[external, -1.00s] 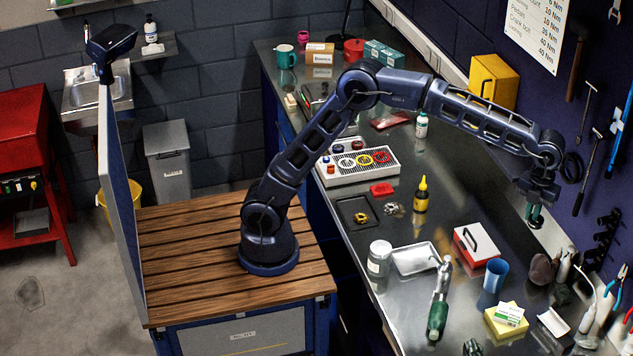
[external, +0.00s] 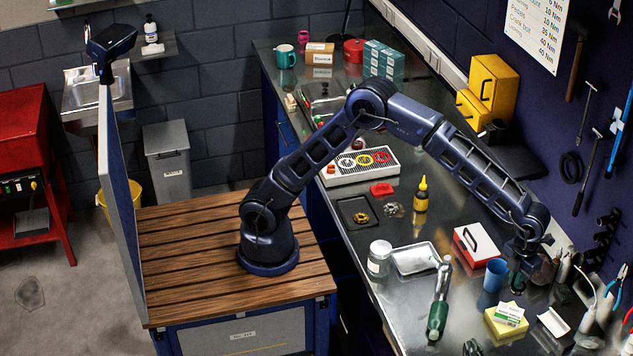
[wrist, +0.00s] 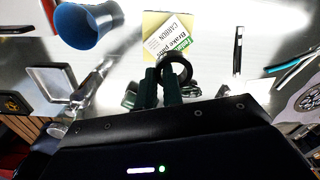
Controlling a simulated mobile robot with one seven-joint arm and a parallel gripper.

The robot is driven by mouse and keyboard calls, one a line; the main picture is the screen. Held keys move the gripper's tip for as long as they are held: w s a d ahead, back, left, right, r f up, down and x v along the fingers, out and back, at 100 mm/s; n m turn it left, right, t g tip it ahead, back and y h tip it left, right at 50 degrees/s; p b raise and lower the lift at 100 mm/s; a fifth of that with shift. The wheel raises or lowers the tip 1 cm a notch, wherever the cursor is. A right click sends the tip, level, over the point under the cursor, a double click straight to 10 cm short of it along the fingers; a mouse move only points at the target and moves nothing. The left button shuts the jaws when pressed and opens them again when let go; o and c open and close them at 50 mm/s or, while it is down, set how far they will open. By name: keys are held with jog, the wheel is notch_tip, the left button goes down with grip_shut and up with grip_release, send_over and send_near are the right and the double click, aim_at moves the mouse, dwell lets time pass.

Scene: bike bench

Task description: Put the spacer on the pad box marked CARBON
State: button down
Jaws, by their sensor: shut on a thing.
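My gripper (wrist: 160,90) is shut on the spacer (wrist: 186,68), a dark ring held at the fingertips. In the wrist view the pad box (wrist: 157,22), yellow with a white and green label reading Brake pads and CARBON, lies just beyond the ring, whose edge overlaps it in the picture. In the external view my gripper (external: 515,285) is low over the right end of the bench, just behind the pad box (external: 497,329). The ring appears to be above the box and apart from it. I cannot make out the spacer clearly in the external view.
A blue cup (external: 495,274) stands close beside my gripper. A red and white case (external: 474,245), a green-handled tool (external: 438,312) and a metal tray (external: 413,258) lie to the left. A small white item (external: 553,323) and upright tools (external: 590,318) stand to the right.

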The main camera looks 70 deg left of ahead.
aim_at(506, 309)
jog(key=shift+f, duration=4.65)
jog(key=shift+f, duration=0.15)
jog(key=c, duration=1.5)
grip_release()
jog(key=shift+c, duration=0.2)
